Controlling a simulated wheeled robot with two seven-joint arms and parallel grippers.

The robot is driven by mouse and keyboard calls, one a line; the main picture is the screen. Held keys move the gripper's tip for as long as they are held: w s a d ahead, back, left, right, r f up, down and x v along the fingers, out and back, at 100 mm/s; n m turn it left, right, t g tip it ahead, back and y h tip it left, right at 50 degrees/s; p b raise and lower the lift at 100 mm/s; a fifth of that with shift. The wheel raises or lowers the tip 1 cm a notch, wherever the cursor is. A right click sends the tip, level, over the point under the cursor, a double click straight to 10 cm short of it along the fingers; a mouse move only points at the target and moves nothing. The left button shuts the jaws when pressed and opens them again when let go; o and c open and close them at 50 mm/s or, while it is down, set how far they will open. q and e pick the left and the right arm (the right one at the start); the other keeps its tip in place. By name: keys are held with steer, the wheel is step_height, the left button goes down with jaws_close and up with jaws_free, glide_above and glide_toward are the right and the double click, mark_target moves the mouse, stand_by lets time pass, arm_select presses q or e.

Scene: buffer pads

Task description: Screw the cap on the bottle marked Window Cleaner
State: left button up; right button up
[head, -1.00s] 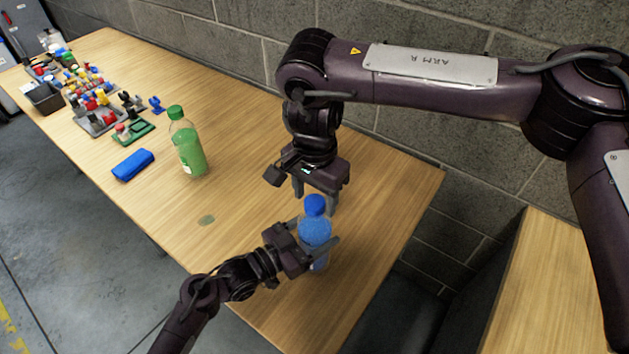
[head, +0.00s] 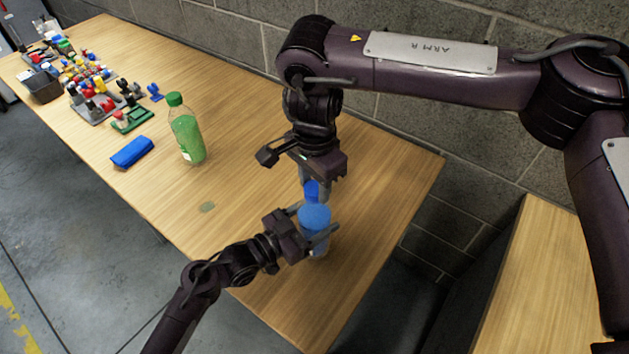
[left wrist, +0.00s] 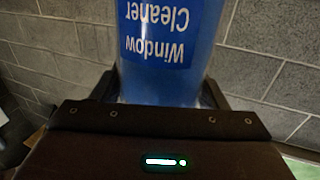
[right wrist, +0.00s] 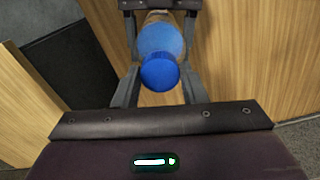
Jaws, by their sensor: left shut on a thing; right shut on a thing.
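The blue bottle (head: 314,217) is held near the table's right end. Its blue label reads "Window Cleaner", upside down, in the left wrist view (left wrist: 158,40). My left gripper (head: 319,232) is shut around the bottle's body from the left. The blue cap (head: 312,189) is at the bottle's top, and it also shows in the right wrist view (right wrist: 160,73). My right gripper (head: 314,188) points down from above and is shut on the cap, one finger on each side. The cap hides the neck and thread, so I cannot tell how tight it sits.
A green bottle (head: 186,130) with a green cap stands left of the grippers. A blue case (head: 132,152) lies beside it. Several small coloured parts and a dark bin (head: 43,86) are at the far left. A brick wall (head: 232,38) runs behind the table.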

steer(key=m, duration=0.6)
steer(key=shift+m, duration=0.4)
steer(key=m, duration=0.8)
steer(key=shift+m, duration=0.4)
steer(key=m, duration=0.8)
steer(key=shift+m, duration=0.3)
steer(key=m, duration=0.6)
steer(key=shift+f+m, duration=0.1)
steer(key=shift+m, duration=0.2)
steer(key=m, duration=1)
steer(key=shift+m, duration=0.3)
steer(key=o, duration=1.1)
